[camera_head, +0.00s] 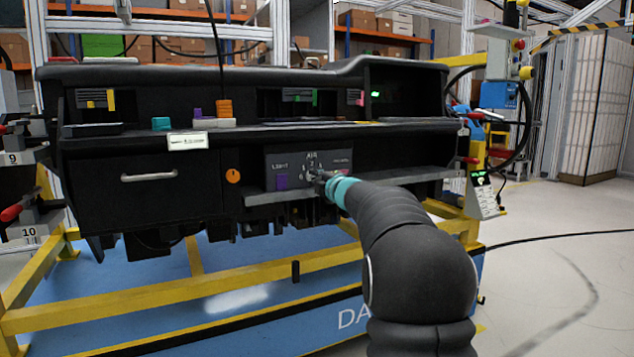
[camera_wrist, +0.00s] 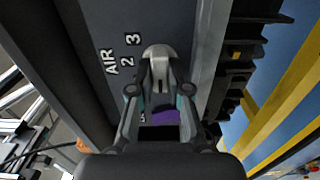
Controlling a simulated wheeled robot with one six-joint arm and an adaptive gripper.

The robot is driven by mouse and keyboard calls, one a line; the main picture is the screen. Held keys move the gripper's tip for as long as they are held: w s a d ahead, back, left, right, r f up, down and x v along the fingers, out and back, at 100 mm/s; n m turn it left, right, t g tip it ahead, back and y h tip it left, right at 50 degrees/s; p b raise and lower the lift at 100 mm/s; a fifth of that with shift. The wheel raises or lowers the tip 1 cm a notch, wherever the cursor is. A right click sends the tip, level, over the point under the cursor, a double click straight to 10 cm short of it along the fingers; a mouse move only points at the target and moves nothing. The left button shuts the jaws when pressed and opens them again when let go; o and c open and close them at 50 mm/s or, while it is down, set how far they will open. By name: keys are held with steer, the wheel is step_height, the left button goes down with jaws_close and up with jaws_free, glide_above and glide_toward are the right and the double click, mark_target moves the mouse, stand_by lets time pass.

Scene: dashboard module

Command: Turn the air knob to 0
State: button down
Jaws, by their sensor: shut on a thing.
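The air knob (camera_wrist: 158,52) is a light grey, rounded handle on the dark control panel (camera_head: 291,158) of the dashboard. In the wrist view, my gripper (camera_wrist: 159,78) has its fingers closed around the knob. The word AIR and the numbers 2 and 3 show beside the knob in that view; its 0 mark is hidden, and I cannot tell which number the knob points to. In the head view, my gripper (camera_head: 321,176) reaches the panel from the front right and covers most of the knob.
A purple light switch (camera_head: 282,181) sits left of the knob and shows between my fingers in the wrist view (camera_wrist: 165,116). A dashboard shelf (camera_head: 400,176) runs right of the panel. An orange round knob (camera_head: 233,176) and a drawer handle (camera_head: 149,176) lie further left.

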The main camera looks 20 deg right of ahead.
steer(key=shift+r, duration=0.25)
steer(key=c, duration=1.3)
jaws_free()
steer(key=shift+o, duration=0.9)
steer(key=shift+d+f, duration=0.1)
steer(key=shift+f, duration=0.1)
steer(key=s, duration=1.2)
steer(key=shift+d, duration=0.2)
